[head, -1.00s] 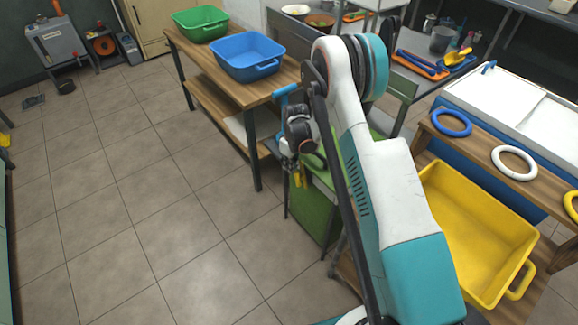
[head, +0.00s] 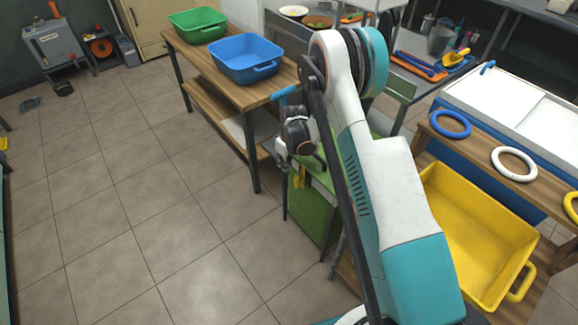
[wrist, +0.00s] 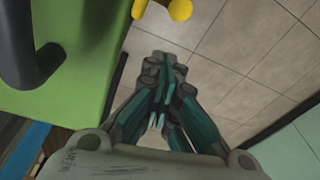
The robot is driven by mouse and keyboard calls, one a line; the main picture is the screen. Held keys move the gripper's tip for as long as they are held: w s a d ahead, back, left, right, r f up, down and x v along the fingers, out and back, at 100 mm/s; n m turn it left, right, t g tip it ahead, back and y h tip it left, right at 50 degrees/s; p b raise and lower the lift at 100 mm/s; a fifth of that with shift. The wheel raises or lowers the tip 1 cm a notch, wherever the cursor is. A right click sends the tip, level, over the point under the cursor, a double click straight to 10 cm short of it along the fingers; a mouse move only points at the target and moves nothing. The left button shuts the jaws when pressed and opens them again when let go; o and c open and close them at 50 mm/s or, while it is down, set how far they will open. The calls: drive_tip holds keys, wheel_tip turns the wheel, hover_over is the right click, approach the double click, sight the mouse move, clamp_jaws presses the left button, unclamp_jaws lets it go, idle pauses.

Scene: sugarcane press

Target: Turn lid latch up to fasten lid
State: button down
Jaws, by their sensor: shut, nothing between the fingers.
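The green press (head: 313,212) stands right of centre in the head view, partly hidden by my arm. Its green side and top (wrist: 60,60) fill the left of the wrist view. A yellow latch-like part (head: 299,177) sticks out at the press's near left corner. It also shows at the top of the wrist view (wrist: 180,9), cut off by the frame edge. My gripper (wrist: 164,66) is shut and empty, beside the green side and apart from the yellow part in the wrist view. In the head view my gripper (head: 281,160) is small, just left of the yellow part.
A wooden table (head: 178,43) holds a green tub (head: 198,27) and a blue tub (head: 246,62) behind the press. A yellow bin (head: 470,230) and a wooden shelf with rings (head: 515,163) stand at right. The tiled floor (head: 130,210) at left is clear.

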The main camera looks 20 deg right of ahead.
wheel_tip(320, 180, up, 10)
drive_tip(key=s+d+p, duration=0.1)
drive_tip(key=s+p, duration=0.1)
drive_tip(key=p, duration=0.2)
drive_tip(key=shift+s+d+f, duration=0.15)
drive_tip(key=shift+s+f, duration=0.05)
drive_tip(key=shift+f, duration=0.05)
drive_tip(key=shift+r, duration=0.1)
drive_tip(key=s+r+m+t, duration=0.1)
drive_tip(key=s+r, duration=0.3)
drive_tip(key=r, duration=0.5)
drive_tip(key=s+r+m+t, duration=0.1)
drive_tip(key=s+r, duration=0.2)
drive_tip(key=r, duration=0.6)
drive_tip(key=s+r+m+t, duration=0.1)
drive_tip(key=s+r, duration=0.3)
drive_tip(key=r, duration=0.5)
drive_tip(key=s+r+m+t, duration=0.1)
drive_tip(key=s+r, duration=0.2)
drive_tip(key=s, duration=0.7)
drive_tip(key=s+r+m+t+h, duration=0.1)
drive_tip(key=s+r+m+t, duration=0.1)
drive_tip(key=s, duration=0.9)
drive_tip(key=shift+s+r+m, duration=0.3)
drive_tip(key=shift+r, duration=0.6)
